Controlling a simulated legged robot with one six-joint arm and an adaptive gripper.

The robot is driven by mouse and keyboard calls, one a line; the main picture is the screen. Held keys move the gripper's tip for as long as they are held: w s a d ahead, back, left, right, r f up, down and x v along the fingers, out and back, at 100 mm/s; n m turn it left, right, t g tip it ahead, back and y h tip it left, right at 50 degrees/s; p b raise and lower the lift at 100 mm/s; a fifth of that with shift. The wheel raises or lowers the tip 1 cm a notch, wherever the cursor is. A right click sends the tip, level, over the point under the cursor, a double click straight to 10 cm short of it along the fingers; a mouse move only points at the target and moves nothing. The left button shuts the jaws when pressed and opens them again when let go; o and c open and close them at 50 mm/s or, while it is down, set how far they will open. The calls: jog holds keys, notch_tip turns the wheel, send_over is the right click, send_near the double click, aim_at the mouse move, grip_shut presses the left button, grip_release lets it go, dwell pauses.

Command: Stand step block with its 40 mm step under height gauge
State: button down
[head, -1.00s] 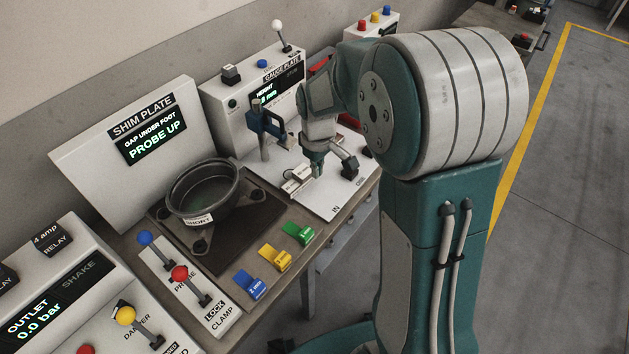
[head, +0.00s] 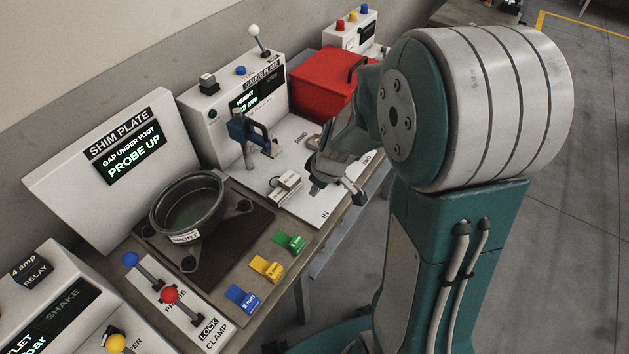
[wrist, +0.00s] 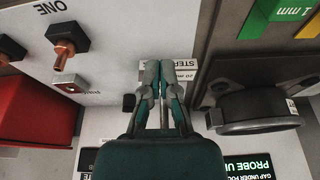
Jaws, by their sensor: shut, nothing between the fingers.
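The step block (head: 286,187) is a small pale stepped piece with dark lettering. It rests on the white gauge plate, in front of the height gauge (head: 243,132), a blue head on a metal post. The block appears apart from the post. My gripper (head: 316,182) is shut and empty, to the right of the block in the head view. In the wrist view the closed fingers (wrist: 165,64) cover part of the block (wrist: 186,74), whose STEP and 20 mm labels show. I cannot tell whether the fingertips touch it. The 40 mm step is not readable.
The gauge plate box (head: 230,105) with its lit height display stands behind. A red box (head: 322,88) is to its right. The shim plate's dark pot (head: 187,205) is at left. Blue, yellow and green tags (head: 290,243) lie along the front edge.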

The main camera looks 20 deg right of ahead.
aim_at(290, 186)
jog(key=x, duration=0.4)
jog(key=shift+a+f, duration=0.3)
jog(key=shift+a, duration=0.15)
jog(key=w+a, duration=0.2)
jog(key=w, duration=0.1)
jog(key=shift+f, duration=0.15)
jog(key=shift+w, duration=0.3)
jog(key=shift+w+a, duration=0.75)
jog(key=shift+w, duration=0.15)
jog(key=shift+s+d, duration=0.1)
jog(key=shift+s, duration=0.05)
